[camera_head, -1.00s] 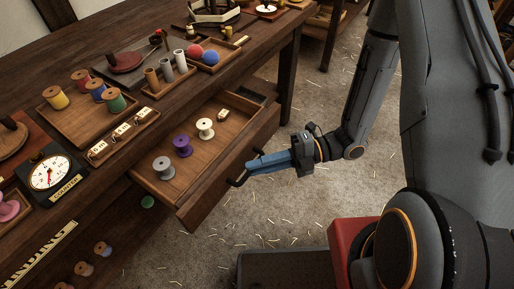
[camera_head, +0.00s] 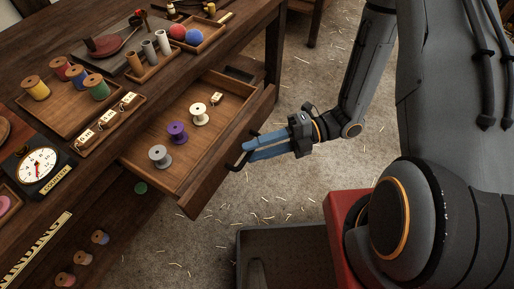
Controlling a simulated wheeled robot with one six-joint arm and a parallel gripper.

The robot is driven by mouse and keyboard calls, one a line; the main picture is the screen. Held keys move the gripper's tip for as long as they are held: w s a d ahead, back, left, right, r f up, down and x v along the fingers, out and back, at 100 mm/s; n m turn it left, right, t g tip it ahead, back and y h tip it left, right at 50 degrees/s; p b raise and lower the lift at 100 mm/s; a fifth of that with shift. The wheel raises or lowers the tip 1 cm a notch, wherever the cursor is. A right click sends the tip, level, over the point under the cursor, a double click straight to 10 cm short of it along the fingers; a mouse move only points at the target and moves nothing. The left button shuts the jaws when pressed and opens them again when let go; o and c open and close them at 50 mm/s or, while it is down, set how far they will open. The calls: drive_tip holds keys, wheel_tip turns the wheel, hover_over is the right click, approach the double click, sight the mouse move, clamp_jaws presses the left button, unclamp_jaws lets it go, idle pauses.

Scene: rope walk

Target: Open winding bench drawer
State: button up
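The winding bench (camera_head: 84,172) fills the left side of the head view. Its wooden drawer (camera_head: 186,184) is pulled well out, with its inside showing. In it stand a grey spool (camera_head: 159,156), a purple spool (camera_head: 177,133) and a cream spool (camera_head: 200,113), with a small tagged piece (camera_head: 216,98) behind them. A dark bar handle (camera_head: 236,164) is on the drawer front. My gripper (camera_head: 251,149) has its blue fingers closed around the middle of the handle. The fingertips partly hide the bar.
On the bench top are a tray of coloured spools (camera_head: 52,104), a dial counter (camera_head: 37,163) and a tray with red and blue balls (camera_head: 206,40). Spools sit on a lower shelf (camera_head: 82,258).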

drive_tip(key=v, duration=0.8)
drive_tip(key=shift+b, duration=0.4)
drive_tip(key=shift+a, duration=0.1)
